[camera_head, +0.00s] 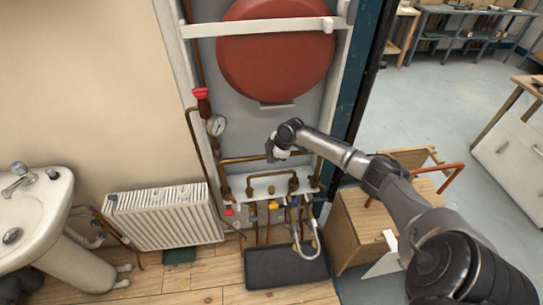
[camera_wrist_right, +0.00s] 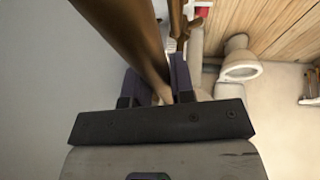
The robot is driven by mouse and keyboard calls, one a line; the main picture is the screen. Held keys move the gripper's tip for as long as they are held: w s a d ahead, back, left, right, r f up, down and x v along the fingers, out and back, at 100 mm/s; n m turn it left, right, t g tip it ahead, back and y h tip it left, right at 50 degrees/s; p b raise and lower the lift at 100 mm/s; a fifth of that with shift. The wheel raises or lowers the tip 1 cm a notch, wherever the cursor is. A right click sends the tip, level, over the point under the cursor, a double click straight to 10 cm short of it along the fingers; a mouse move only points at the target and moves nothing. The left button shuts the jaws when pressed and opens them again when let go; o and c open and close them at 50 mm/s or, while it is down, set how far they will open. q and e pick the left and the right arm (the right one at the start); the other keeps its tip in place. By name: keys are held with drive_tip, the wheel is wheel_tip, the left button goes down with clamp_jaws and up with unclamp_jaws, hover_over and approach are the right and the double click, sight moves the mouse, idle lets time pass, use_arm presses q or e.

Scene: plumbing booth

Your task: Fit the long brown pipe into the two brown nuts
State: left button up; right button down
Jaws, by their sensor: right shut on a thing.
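The long brown pipe (camera_head: 243,159) runs nearly level across the grey back panel, just above the white manifold shelf. My right gripper (camera_head: 276,152) is shut on it near its middle. In the right wrist view the brown pipe (camera_wrist_right: 132,38) passes between the two dark fingers (camera_wrist_right: 160,88). A brown nut (camera_head: 226,191) sits at the left end of the shelf and another brown nut (camera_head: 314,182) at its right end. The pipe's ends are close above these nuts; whether they touch or are seated I cannot tell. My left gripper is not in view.
A shorter brown bent pipe (camera_head: 271,176) stands on the white shelf (camera_head: 262,187) between the nuts. A pressure gauge (camera_head: 216,125) and a vertical pipe are at left. A red tank (camera_head: 275,48) hangs above. A wooden cabinet (camera_head: 355,225) stands at right, a radiator (camera_head: 165,217) at left.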

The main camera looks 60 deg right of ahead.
drive_tip(key=c, duration=1.1)
unclamp_jaws()
drive_tip(key=shift+r, duration=0.1)
drive_tip(key=shift+o, duration=1.1)
drive_tip(key=p+v, duration=0.2)
drive_tip(key=v, duration=1.1)
drive_tip(key=shift+s+r+p, duration=0.2)
drive_tip(key=shift+r+p, duration=0.1)
drive_tip(key=shift+p, duration=0.1)
drive_tip(key=shift+d, duration=0.15)
